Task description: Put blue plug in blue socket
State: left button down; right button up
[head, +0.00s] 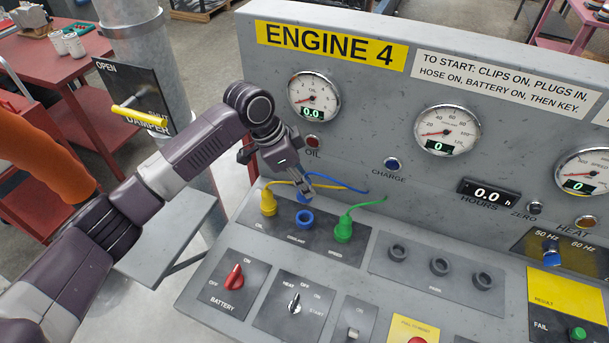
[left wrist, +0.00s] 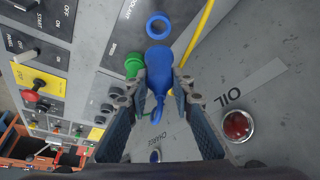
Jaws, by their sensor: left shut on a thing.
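The blue plug (left wrist: 158,62) is held between the fingers of my left gripper (head: 305,186), which is shut on it. In the head view the blue plug (head: 303,198) is mostly hidden by the fingers, and its blue cable trails to the right. The blue socket (head: 304,218) is an empty blue ring on the console, labelled coolant. In the left wrist view the blue socket (left wrist: 158,25) lies just ahead of the plug's end, apart from it. My right gripper is not in view.
A yellow plug (head: 268,203) stands in the socket left of the blue one, and a green plug (head: 343,229) in the socket to its right. The upright gauge panel (head: 380,80) rises close behind. Switches and a red battery knob (head: 234,278) are in front.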

aim_at(305, 204)
pick_arm(q)
jog(key=shift+f+b, duration=0.65)
notch_tip(305, 204, down, 5)
jog(key=b, duration=0.4)
jog(key=shift+r, duration=0.15)
jog(key=shift+f+b, duration=0.8)
jog(key=shift+f, duration=0.6)
jog(key=c, duration=1.6)
grip_release()
jog(key=v, duration=1.2)
jog(key=shift+a, duration=0.1)
